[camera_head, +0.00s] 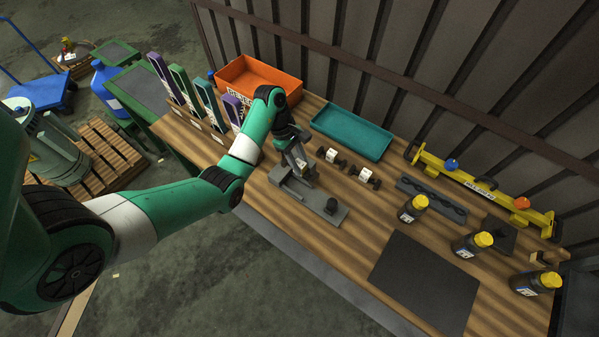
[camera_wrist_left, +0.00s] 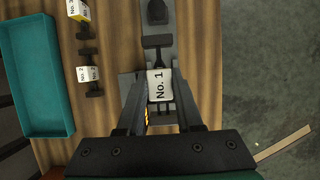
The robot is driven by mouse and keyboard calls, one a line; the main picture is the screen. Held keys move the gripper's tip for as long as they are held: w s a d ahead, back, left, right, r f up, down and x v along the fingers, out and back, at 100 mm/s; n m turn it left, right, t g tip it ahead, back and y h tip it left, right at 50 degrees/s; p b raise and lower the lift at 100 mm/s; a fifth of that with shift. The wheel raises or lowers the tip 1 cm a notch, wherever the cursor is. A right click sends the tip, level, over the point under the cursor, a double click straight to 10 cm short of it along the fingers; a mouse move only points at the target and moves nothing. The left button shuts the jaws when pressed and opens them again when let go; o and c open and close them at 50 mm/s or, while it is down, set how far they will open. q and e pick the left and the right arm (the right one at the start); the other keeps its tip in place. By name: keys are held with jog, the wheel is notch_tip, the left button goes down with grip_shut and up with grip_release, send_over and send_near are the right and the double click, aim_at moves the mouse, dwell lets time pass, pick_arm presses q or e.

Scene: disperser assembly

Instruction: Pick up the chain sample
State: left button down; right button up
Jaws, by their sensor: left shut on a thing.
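A sample with a white block labelled No. 1 (camera_wrist_left: 161,87) and dark end pieces is between the fingers of my left gripper (camera_wrist_left: 160,92) in the left wrist view. The gripper is shut on it, over a grey fixture (camera_wrist_left: 160,46). In the head view my left gripper (camera_head: 298,160) points down at the same grey fixture (camera_head: 318,207), and the held sample is mostly hidden by the fingers. Whether the sample touches the fixture I cannot tell. Two similar samples (camera_head: 331,156) (camera_head: 365,176) lie on the table to the right. My right gripper is not in view.
A teal tray (camera_head: 352,132) and an orange bin (camera_head: 258,76) stand at the back. Coloured upright holders (camera_head: 184,86) are left of my arm. A dark linked strip (camera_head: 431,199), yellow-capped bottles (camera_head: 413,208) and a yellow bar (camera_head: 485,190) are right. A dark mat (camera_head: 424,284) lies in front.

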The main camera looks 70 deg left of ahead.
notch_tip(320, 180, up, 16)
jog(key=p, duration=1.3)
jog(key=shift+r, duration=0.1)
